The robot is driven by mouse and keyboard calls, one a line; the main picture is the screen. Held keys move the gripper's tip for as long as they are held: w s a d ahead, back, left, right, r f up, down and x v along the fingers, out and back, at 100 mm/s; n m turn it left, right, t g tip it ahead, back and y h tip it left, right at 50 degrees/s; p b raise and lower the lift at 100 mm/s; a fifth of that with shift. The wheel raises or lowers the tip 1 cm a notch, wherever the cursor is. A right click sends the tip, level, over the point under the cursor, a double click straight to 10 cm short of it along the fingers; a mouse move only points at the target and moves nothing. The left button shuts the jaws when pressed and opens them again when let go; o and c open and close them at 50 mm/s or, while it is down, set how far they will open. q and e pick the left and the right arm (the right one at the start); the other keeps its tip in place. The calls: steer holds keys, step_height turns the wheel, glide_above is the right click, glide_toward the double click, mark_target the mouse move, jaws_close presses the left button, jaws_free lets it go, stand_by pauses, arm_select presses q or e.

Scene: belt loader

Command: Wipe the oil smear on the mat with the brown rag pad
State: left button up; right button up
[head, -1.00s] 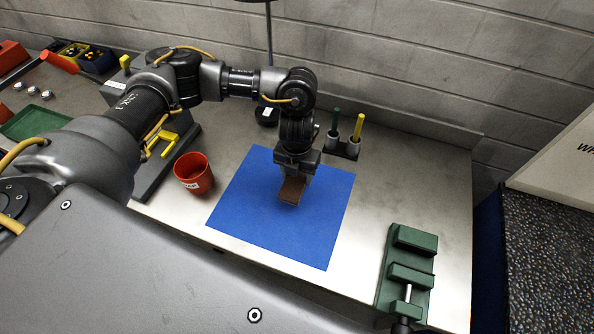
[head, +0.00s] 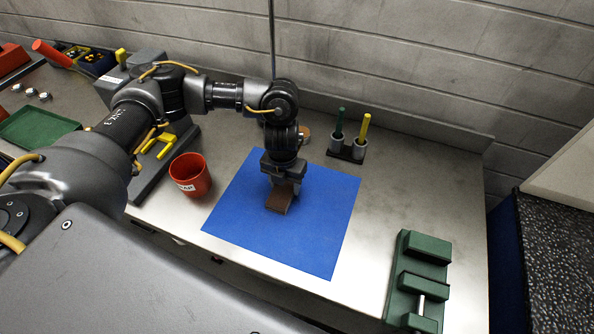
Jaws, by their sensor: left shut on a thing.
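The blue mat (head: 318,232) lies flat on the metal bench. My left gripper (head: 282,190) points down over the mat's left-middle part and is shut on the brown rag pad (head: 279,199). The pad is at or just above the mat surface; I cannot tell whether it touches. I see no oil smear on the visible part of the mat; the area under the pad and gripper is hidden. My right gripper is not in view.
A red cup (head: 190,176) stands just left of the mat. A holder (head: 346,150) with a green and a yellow marker stands behind it. A green vise (head: 418,280) is at the right. A green tray (head: 38,126) lies far left.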

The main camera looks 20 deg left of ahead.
arm_select(q)
steer(key=d, duration=0.2)
steer(key=d+p, duration=0.1)
steer(key=shift+w+d+r, duration=0.15)
steer(key=shift+d, duration=0.6)
step_height(320, 180, up, 3)
steer(key=shift+a+f+p, duration=0.15)
steer(key=shift+p, duration=0.85)
step_height(320, 180, up, 5)
steer(key=p, duration=0.5)
